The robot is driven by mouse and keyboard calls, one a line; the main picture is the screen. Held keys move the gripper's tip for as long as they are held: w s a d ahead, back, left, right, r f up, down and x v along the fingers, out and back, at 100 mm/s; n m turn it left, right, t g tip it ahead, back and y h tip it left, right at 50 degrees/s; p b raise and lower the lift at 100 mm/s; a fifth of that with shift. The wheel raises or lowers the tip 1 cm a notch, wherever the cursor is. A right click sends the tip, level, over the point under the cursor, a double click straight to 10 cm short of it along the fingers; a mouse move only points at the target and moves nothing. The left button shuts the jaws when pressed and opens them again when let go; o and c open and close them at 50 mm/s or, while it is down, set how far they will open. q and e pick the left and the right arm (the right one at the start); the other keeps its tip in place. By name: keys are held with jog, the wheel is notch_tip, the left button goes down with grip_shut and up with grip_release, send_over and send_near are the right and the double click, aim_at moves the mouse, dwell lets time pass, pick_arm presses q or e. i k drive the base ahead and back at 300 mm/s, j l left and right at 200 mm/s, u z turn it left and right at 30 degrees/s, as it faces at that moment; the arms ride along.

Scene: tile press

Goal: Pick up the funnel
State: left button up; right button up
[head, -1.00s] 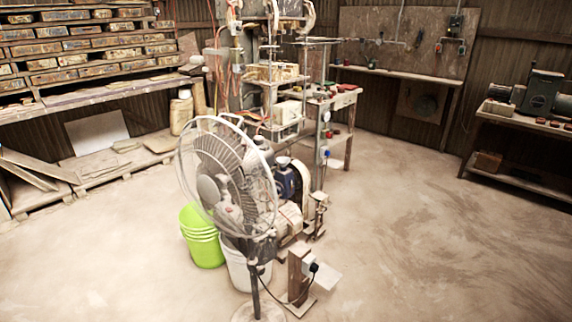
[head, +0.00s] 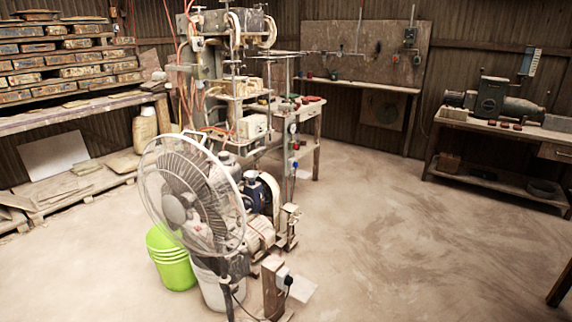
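I cannot make out a funnel in the head view. Small items on the benches are too small to tell apart. Neither of my grippers shows in the head view.
A pedestal fan (head: 190,195) stands in front of the tile press machine (head: 235,100). A green bucket (head: 170,262) and a white bucket (head: 212,290) stand by it. Shelves (head: 75,102) line the left wall. A workbench (head: 505,130) stands at right. The floor (head: 385,240) at right is clear.

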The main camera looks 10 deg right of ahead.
aim_at(251, 174)
jog(key=i+l+z, duration=1.15)
jog(key=i+z, duration=0.4)
jog(key=i, duration=0.2)
jog(key=i+u, duration=0.15)
jog(key=i, duration=0.3)
jog(key=i+l+u, duration=0.15)
jog(key=i, duration=0.3)
jog(key=i+l+u, duration=0.15)
jog(key=i, duration=0.3)
jog(key=i+j+u, duration=0.1)
jog(key=i+u, duration=0.65)
jog(key=i+l+u, duration=0.15)
jog(key=i+u, duration=0.45)
jog(key=u, duration=0.25)
jog(key=i+l+u, duration=0.1)
jog(key=u, duration=0.3)
jog(key=i+l+u, duration=0.2)
jog(key=u, duration=0.25)
jog(key=i+l+u, duration=0.8)
jog(key=i+l, duration=0.05)
jog(key=l, duration=0.1)
